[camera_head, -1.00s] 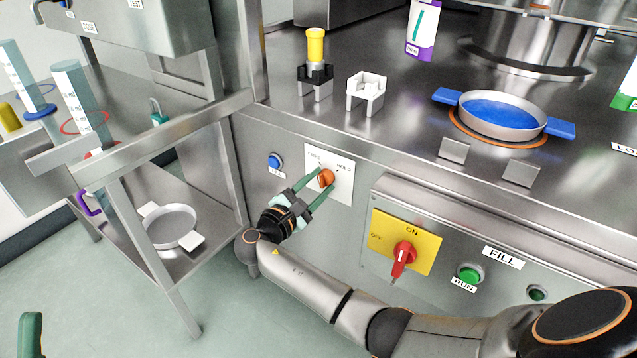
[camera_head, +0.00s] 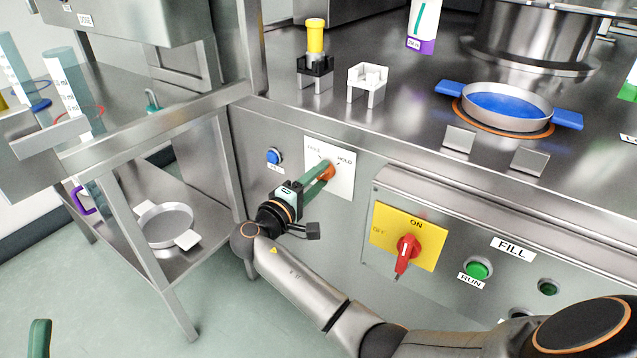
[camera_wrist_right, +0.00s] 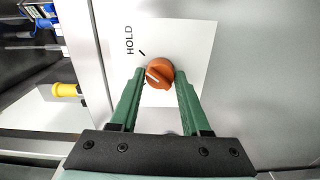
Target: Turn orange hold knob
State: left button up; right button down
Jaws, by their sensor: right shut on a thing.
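The orange knob (camera_head: 326,172) sits on a white plate (camera_head: 343,158) on the machine's front panel, with a HOLD label at its upper right. My right gripper (camera_head: 323,174) reaches it from the lower left, its green fingers shut on the knob. In the right wrist view the knob (camera_wrist_right: 160,74) is between the two fingertips. Its white mark lies on the left of its face, and the HOLD label and a black tick show on the plate to the upper left. A green finger, apparently my left gripper (camera_head: 39,338), shows at the bottom left corner; its opening cannot be seen.
A blue button (camera_head: 274,156) is left of the plate. A red switch (camera_head: 407,249) on a yellow plate and a green RUN button (camera_head: 478,269) are to the right. A metal rack (camera_head: 185,120) stands close on the left. A blue-handled pan (camera_head: 507,112) is on the worktop.

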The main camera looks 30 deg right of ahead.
pick_arm(q)
jog(key=shift+w+f+b, duration=0.1)
jog(key=shift+f+b, duration=0.25)
jog(key=shift+f, duration=0.2)
pick_arm(e)
jog(key=shift+m, duration=0.7)
pick_arm(q)
jog(key=shift+f, duration=0.1)
pick_arm(e)
jog(key=shift+c, duration=1.8)
grip_release()
pick_arm(q)
jog(key=shift+d, duration=0.1)
